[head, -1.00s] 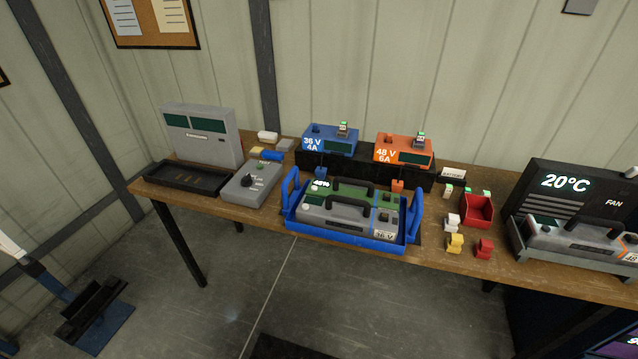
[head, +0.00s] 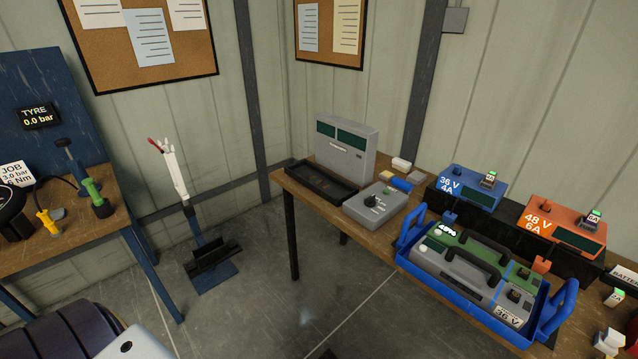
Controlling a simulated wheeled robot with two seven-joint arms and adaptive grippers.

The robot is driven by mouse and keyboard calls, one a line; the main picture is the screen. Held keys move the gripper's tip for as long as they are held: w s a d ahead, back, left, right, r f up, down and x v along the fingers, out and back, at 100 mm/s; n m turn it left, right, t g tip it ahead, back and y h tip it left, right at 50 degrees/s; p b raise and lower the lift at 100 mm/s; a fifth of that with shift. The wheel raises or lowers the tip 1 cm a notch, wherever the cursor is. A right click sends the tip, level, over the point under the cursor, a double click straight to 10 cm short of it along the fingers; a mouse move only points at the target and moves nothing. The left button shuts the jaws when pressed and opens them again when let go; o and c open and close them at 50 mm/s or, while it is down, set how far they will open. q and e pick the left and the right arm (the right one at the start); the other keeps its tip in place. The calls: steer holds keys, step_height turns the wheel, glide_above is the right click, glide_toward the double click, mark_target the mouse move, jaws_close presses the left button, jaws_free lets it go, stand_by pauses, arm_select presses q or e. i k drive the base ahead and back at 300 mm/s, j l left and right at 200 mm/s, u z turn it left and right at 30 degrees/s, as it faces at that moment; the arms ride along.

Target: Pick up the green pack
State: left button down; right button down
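The green pack (head: 440,240) lies in a blue tray (head: 403,262) with upright handles at both ends, on the wooden bench at the right. It has a green top, a black carry handle and a small lit percentage display at its left end. A grey pack (head: 430,265) marked 36 V, also with a black handle, sits in front of it in the same tray and hides its near side. Neither of my grippers is in view.
Blue 36 V (head: 463,190) and orange 48 V (head: 560,228) chargers stand behind the tray. A grey tester (head: 374,204) and an empty dark tray (head: 318,184) lie left of it. A second bench (head: 80,235) stands far left. Open floor (head: 250,320) lies between the benches.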

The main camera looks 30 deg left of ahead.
mark_target(522, 278)
steer(key=i+j+z, duration=0.3)
steer(key=j+z, duration=0.15)
steer(key=j, duration=0.7)
steer(key=i+j+z, duration=0.1)
steer(key=j+z, duration=0.35)
steer(key=j, duration=0.75)
steer(key=j+z, duration=0.45)
steer(key=j, duration=0.8)
steer(key=k, duration=0.05)
